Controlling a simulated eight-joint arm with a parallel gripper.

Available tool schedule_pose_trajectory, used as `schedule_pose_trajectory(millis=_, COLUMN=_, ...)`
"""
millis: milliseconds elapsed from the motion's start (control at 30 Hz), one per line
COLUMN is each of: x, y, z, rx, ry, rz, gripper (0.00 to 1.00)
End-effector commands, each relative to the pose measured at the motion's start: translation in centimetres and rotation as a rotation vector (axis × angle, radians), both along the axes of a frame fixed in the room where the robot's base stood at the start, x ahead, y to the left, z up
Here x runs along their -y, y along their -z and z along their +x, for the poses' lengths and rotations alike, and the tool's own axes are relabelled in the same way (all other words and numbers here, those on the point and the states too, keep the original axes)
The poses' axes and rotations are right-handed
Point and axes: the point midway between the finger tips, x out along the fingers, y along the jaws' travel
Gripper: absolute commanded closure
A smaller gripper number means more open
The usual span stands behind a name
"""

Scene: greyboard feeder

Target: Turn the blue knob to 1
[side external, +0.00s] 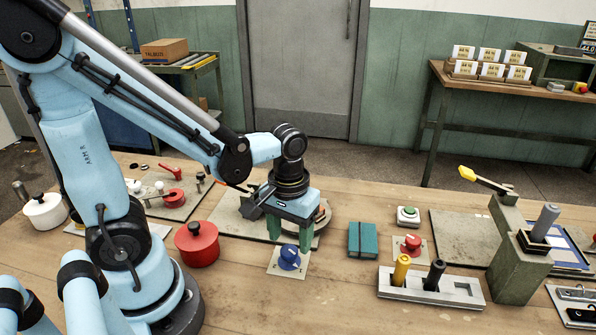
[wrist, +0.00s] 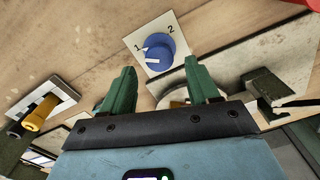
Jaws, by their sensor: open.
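The blue knob (side external: 289,257) sits on a small white plate (side external: 275,268) on the wooden bench. In the wrist view the blue knob (wrist: 160,52) has white marks on it, and the plate carries a "1" to the left and a "2" at the upper right. A white mark shows on the knob's side near the 1, but I cannot tell its exact pointing. My gripper (side external: 290,238) is open and empty, with its green fingers pointing down just above and behind the knob. In the wrist view my gripper (wrist: 160,82) has its fingers apart, with the knob beyond the gap between them.
A red lidded pot (side external: 197,245) stands left of the knob. A teal box (side external: 363,240), a red button (side external: 411,243) and a holder with yellow and black pegs (side external: 430,287) stand to the right. A round-topped fixture (side external: 321,217) lies behind my gripper. Bench in front of the knob is clear.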

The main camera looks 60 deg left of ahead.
Motion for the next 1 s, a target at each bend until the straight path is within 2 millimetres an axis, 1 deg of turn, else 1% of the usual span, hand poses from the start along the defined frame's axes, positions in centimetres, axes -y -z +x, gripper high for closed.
schedule_pose_trajectory(millis=500, x=0.0, y=-6.4, z=0.0, rx=0.0, ry=-0.001, rz=0.0, gripper=0.4)
schedule_pose_trajectory(millis=700, x=0.0, y=-8.6, z=0.0, rx=0.0, ry=-0.001, rz=0.0, gripper=0.4)
schedule_pose_trajectory(millis=800, x=0.0, y=-9.3, z=0.0, rx=0.0, ry=-0.001, rz=0.0, gripper=0.4)
schedule_pose_trajectory(millis=1000, x=0.0, y=-9.9, z=0.0, rx=0.0, ry=-0.001, rz=0.0, gripper=0.4)
